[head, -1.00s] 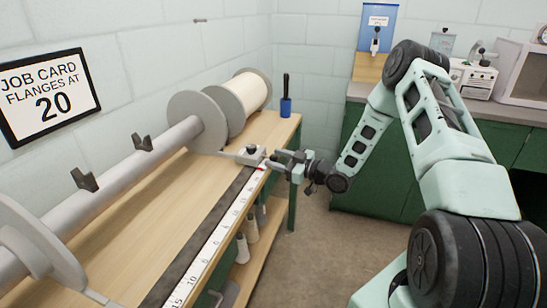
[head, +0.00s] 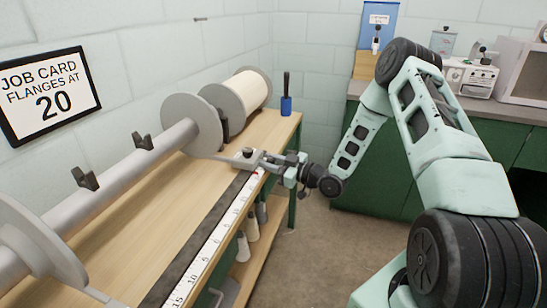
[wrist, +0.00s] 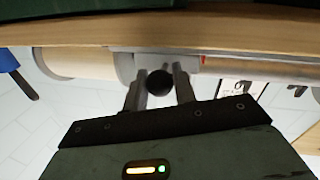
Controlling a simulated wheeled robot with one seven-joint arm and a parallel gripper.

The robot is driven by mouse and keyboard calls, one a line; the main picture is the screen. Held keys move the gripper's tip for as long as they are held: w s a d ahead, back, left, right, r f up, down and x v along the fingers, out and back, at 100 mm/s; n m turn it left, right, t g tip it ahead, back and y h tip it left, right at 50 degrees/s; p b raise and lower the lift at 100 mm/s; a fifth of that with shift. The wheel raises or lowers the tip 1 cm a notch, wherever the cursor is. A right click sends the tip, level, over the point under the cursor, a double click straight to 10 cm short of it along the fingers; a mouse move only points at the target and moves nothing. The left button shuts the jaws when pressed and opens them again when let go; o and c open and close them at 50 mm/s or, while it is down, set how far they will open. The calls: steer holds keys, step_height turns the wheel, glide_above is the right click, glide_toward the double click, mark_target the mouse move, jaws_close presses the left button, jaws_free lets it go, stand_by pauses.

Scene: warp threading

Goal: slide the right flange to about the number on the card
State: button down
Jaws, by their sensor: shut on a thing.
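The right flange (head: 192,122) is a grey disc on the long grey beam (head: 115,170). A thin arm joins it to a pale slider block (head: 242,160) with a black knob at the bench's front edge. My gripper (head: 264,160) is at that block from the right. In the wrist view the black knob (wrist: 159,83) sits between my two fingers, which are shut on it. The job card (head: 50,97) on the wall reads 20. A white scale (head: 205,255) runs along the bench front; its small figures near the block are hard to read.
The left flange (head: 35,245) stands at the lower left. Two dark brackets (head: 85,180) stick up by the beam. The rail towards the left flange looks clear.

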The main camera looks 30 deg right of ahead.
steer(key=s+a, duration=0.4)
steer(key=a, duration=0.1)
steer(key=shift+d, duration=0.1)
steer(key=c, duration=1.2)
jaws_free()
steer(key=b+v, duration=0.2)
steer(key=v, duration=1.5)
steer(key=shift+s, duration=0.15)
